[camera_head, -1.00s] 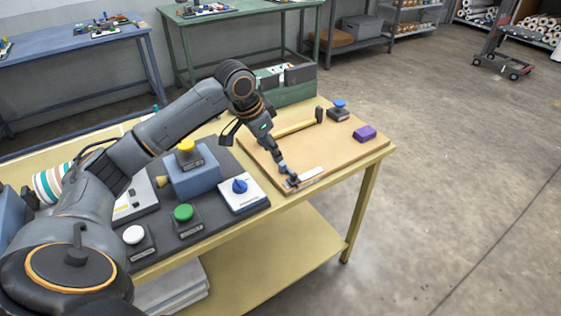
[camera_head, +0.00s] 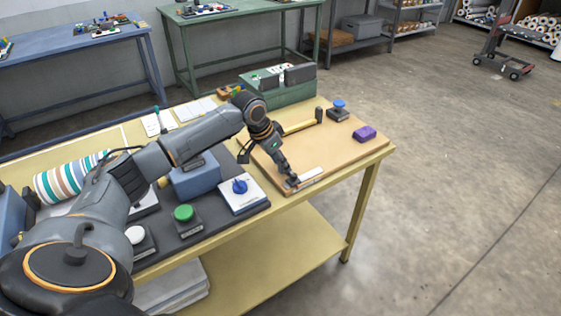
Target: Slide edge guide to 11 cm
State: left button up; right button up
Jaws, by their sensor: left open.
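My left gripper (camera_head: 289,179) points down at the front edge of the tan board (camera_head: 340,150). Its fingertips are at the left end of a white strip (camera_head: 312,173), which looks like a scale; its marks are too small to read. The jaws are open. A small dark piece at the fingertips could be the edge guide, but the gripper largely hides it and I cannot tell whether they touch. A yellow bar (camera_head: 298,127) with a dark end block (camera_head: 319,115) lies farther back on the board. My right gripper is not in view.
A blue-topped button (camera_head: 339,105) and a purple block (camera_head: 365,133) stand on the board's right side. A blue dial box (camera_head: 241,192) and a green button (camera_head: 184,213) are left of the gripper. A green machine (camera_head: 280,88) stands behind. The board's right front is clear.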

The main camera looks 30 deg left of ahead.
pick_arm(q)
jog(key=shift+w+f, duration=0.1)
jog(key=shift+f, duration=0.25)
grip_shut()
